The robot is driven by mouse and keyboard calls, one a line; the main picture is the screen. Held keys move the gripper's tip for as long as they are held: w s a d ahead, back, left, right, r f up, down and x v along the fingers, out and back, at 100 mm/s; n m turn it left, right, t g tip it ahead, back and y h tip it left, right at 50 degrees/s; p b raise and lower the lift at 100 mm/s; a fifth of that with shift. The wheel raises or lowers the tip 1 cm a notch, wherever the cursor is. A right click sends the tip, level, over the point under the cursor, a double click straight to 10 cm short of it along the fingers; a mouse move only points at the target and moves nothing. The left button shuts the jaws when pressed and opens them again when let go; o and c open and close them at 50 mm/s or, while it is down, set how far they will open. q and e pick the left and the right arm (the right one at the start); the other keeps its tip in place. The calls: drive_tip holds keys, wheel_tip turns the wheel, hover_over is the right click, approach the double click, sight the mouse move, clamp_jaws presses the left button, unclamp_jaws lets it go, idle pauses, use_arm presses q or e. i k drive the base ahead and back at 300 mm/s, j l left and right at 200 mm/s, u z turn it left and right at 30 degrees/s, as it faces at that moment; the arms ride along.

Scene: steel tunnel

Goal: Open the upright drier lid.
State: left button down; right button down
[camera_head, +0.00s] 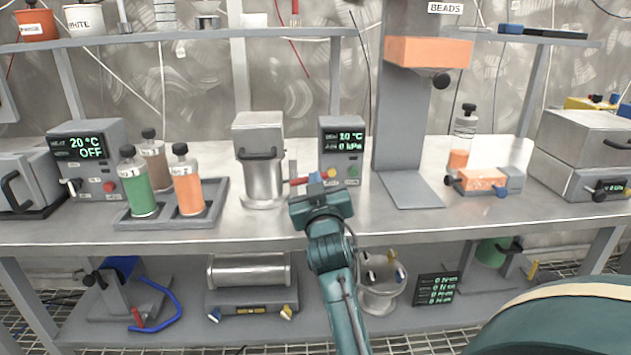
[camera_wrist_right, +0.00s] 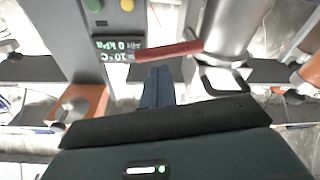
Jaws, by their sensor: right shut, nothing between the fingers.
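The upright drier (camera_head: 264,180) is a silver cylinder on the bench with a grey boxy lid (camera_head: 258,128) on top. The lid is down, with a black handle (camera_head: 259,154) on its front. A red lever (camera_head: 299,181) sticks out between the drier and a grey control box (camera_head: 342,140). My right gripper (camera_head: 315,180) is in front of the lever and right of the drier, below the lid handle. In the right wrist view its fingers (camera_wrist_right: 157,88) are together and empty, close to the red lever (camera_wrist_right: 168,52). My left gripper is not in view.
A tray (camera_head: 125,218) with several bottles stands to the left of the drier. A grey column stand (camera_head: 402,110) rises right of the control box. A shelf (camera_head: 170,38) runs above at the back. The bench front (camera_head: 420,225) is mostly clear.

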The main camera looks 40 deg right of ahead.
sight(256, 135)
drive_tip(key=k+j, duration=0.3)
drive_tip(key=j, duration=0.9)
drive_tip(key=k+j, duration=0.15)
drive_tip(key=j, duration=0.35)
